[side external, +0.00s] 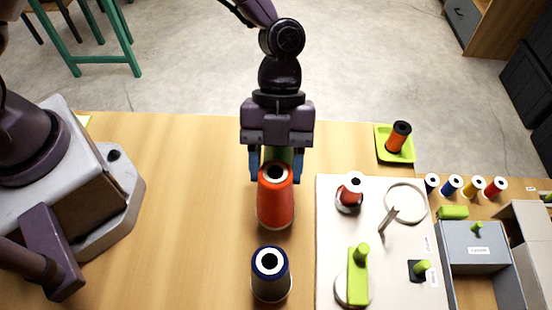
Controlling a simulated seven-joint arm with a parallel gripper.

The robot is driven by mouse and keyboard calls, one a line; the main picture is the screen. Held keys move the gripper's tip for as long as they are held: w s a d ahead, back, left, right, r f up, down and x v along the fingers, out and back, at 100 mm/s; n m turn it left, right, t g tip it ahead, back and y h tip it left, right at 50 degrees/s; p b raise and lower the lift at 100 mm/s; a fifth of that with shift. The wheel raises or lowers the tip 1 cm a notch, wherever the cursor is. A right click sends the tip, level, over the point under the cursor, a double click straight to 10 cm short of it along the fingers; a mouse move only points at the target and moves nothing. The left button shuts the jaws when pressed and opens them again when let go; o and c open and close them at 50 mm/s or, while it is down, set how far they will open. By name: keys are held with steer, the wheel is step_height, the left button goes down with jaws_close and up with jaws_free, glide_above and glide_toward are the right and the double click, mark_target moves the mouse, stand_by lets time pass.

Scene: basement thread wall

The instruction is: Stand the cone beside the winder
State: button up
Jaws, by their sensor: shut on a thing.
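My gripper (276,170) is at the left of the winder board, with its blue fingers pointing down. It is shut on a green thing (284,154), seemingly a cone, mostly hidden by the gripper and an orange cone. The orange cone (275,206) stands upright in front of the fingers; I cannot tell whether it touches them. A dark navy cone (271,281) stands upright nearer the camera. The winder seems to be the pale board (395,285) right of the cones, with a lime-green crank (357,275), a dark red bobbin (349,195) and a wire ring (405,184).
A lime tray (383,156) with an orange spool (398,136) sits behind the board. Several small spools (451,186) line up at the right, above a grey box (480,262). The wooden table (190,210) is clear left of the cones.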

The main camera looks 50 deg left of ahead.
mark_target(276, 179)
steer(key=shift+f, duration=0.1)
steer(key=shift+f, duration=1.6)
steer(key=o, duration=0.9)
steer(key=shift+r, duration=3.55)
